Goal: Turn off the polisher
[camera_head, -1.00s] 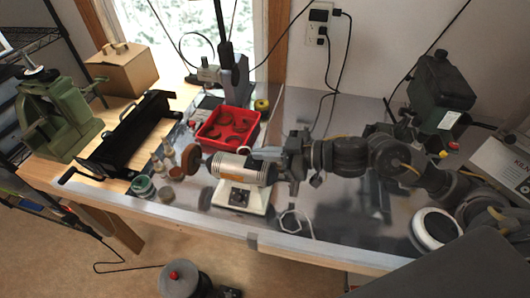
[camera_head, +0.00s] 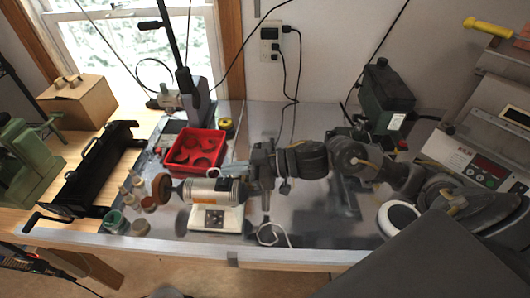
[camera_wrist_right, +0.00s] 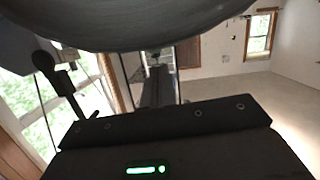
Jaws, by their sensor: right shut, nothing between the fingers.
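The polisher (camera_head: 212,191) stands on the metal-topped bench in the head view. It has a silver cylindrical motor, a brown round wheel (camera_head: 162,187) at its left end and a white base (camera_head: 207,220) with a dark control panel on its front. My right gripper (camera_head: 240,172) reaches in from the right, at the motor's right end. It is shut and empty. Its fingertips are hard to make out, and I cannot tell whether they touch the polisher. The right wrist view shows a dark curved shape close up at the top and a green light below. My left gripper is not in view.
A red tray (camera_head: 194,152) sits behind the polisher. Small bottles and jars (camera_head: 115,221) stand at its left, with a black metal tool (camera_head: 101,170) beyond. A white cable loop (camera_head: 270,236) and a white-topped round object (camera_head: 399,219) lie to the right. Bare metal shows between them.

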